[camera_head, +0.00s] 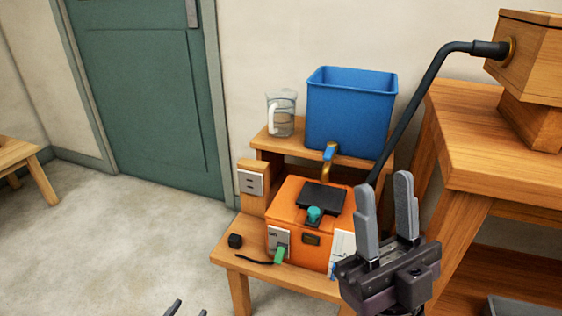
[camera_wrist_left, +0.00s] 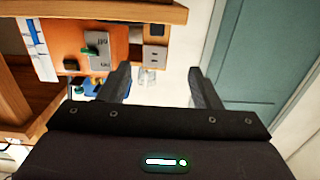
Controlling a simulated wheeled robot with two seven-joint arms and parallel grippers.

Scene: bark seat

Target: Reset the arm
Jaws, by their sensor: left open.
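My left gripper (camera_head: 190,308) shows only as two fingertips at the bottom edge of the head view, above the floor. In the left wrist view its two fingers (camera_wrist_left: 160,85) are spread, with nothing between them. My right gripper (camera_head: 384,188) stands with its fingers pointing up, in front of the right side of the orange box (camera_head: 290,212). Its fingers are apart and I see nothing held between them. It covers part of the box's right side. The orange box also shows at the upper left of the left wrist view (camera_wrist_left: 72,40).
The box sits on a stepped wooden stand (camera_head: 228,248), with a blue bin (camera_head: 350,105) and a glass mug (camera_head: 281,113) behind. A wooden table (camera_head: 480,165) and black bent rod (camera_head: 425,90) are at right.

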